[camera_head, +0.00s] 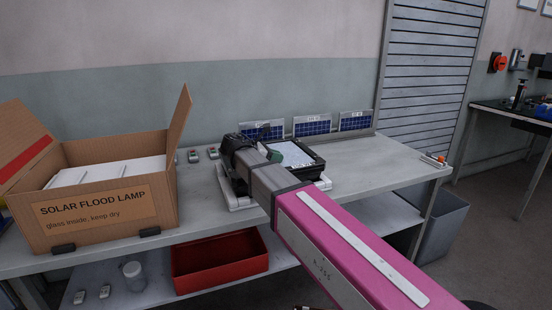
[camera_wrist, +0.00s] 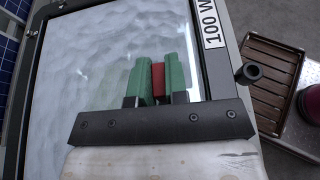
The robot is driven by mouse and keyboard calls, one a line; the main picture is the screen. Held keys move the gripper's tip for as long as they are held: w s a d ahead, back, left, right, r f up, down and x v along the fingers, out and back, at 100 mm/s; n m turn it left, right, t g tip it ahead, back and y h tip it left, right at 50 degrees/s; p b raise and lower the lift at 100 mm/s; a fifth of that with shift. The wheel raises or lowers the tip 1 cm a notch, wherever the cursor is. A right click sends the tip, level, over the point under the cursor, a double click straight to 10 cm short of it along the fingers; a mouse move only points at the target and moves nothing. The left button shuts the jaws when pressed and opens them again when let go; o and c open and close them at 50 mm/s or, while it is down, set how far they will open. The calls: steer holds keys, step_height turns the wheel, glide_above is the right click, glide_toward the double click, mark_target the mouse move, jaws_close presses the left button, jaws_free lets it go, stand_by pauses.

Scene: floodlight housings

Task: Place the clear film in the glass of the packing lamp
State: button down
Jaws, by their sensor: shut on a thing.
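A floodlight with a black frame (camera_head: 318,163) lies face up on the bench, tilted slightly, on a pale support. Its glass (camera_wrist: 75,60) fills much of the wrist view, with a rippled white surface under it and a "100 W" label (camera_wrist: 212,24) on the frame. My gripper (camera_wrist: 158,70) has green fingers, shut on a small red piece (camera_wrist: 158,82) over the glass. In the head view my gripper (camera_head: 284,152) is at the lamp's left side, partly hidden by my arm. Faint reflections show around the fingers; I cannot make out the clear film's edges.
An open carton (camera_head: 95,215) marked "SOLAR FLOOD LAMP" stands at the left with white pieces inside. Small solar panels (camera_head: 312,125) lean along the back. A red bin (camera_head: 220,265) sits on the lower shelf. The bench's right part (camera_head: 385,165) is mostly clear.

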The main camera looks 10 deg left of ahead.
steer(key=shift+f, duration=0.2)
steer(key=c, duration=1.1)
jaws_free()
steer(key=shift+c, duration=0.2)
steer(key=shift+r, duration=0.1)
steer(key=shift+a+r, duration=0.15)
steer(key=v, duration=1.1)
steer(key=shift+s+a+r, duration=0.1)
steer(key=shift+s+a, duration=0.1)
steer(key=shift+a, duration=0.1)
